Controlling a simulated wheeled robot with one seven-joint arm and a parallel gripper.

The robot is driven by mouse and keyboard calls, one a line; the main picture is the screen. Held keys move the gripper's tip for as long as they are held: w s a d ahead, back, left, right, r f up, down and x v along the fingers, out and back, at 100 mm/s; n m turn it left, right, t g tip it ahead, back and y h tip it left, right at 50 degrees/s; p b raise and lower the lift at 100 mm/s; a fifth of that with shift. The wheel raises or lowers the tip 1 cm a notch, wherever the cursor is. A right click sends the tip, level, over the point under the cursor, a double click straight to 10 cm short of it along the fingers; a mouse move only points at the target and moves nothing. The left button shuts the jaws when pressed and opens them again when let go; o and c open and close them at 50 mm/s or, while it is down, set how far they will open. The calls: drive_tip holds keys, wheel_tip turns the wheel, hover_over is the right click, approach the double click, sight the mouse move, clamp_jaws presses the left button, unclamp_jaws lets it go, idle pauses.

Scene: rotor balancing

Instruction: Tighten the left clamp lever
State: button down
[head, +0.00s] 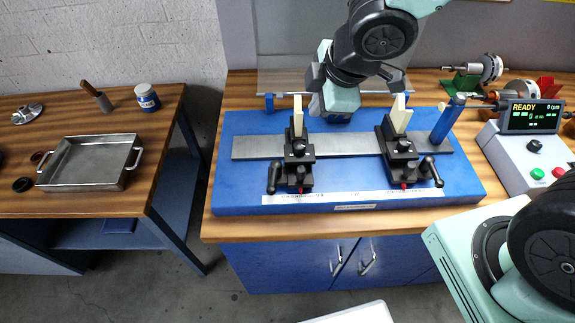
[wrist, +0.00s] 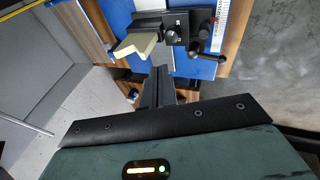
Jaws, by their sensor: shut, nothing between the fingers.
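The left clamp lever (head: 273,178) is a black handle at the front left of the left pedestal (head: 299,160), angled toward the front of the blue base. It also shows in the wrist view as a black lever (wrist: 197,53) beside the pedestal (wrist: 178,28) with its cream support (wrist: 138,46). My gripper (head: 318,103) is behind and above the left pedestal in the head view. In the wrist view my gripper's fingers (wrist: 158,74) are shut and empty, apart from the lever. The right clamp lever (head: 432,170) sits at the right pedestal (head: 400,150).
The blue base (head: 345,188) stands on a wooden bench. A blue post (head: 447,120) rises at its right end. A control box reading READY (head: 532,117) and a rotor on a green stand (head: 470,80) are at right. A metal tray (head: 90,162) lies on the left table.

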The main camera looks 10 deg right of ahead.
sight(274, 180)
drive_tip(key=s+d+f+n+g+y+p, duration=0.2)
drive_tip(key=n+g, duration=0.4)
drive_tip(key=n, duration=0.8)
drive_tip(key=shift+s+d+f+g+y+p, duration=0.25)
drive_tip(key=shift+s+f+y+p, duration=0.55)
drive_tip(key=shift+f+y, duration=0.55)
drive_tip(key=shift+a+f, duration=0.1)
drive_tip(key=shift+f, duration=0.05)
drive_tip(key=b+x, duration=0.1)
drive_tip(key=x, duration=0.9)
drive_tip(key=shift+w+a+p, duration=0.25)
drive_tip(key=shift+a+p, duration=0.05)
drive_tip(key=shift+a, duration=0.25)
drive_tip(key=shift+w+a+p, duration=0.25)
drive_tip(key=shift+a, duration=0.3)
drive_tip(key=shift+w+a+f, duration=0.3)
drive_tip(key=shift+a, duration=0.4)
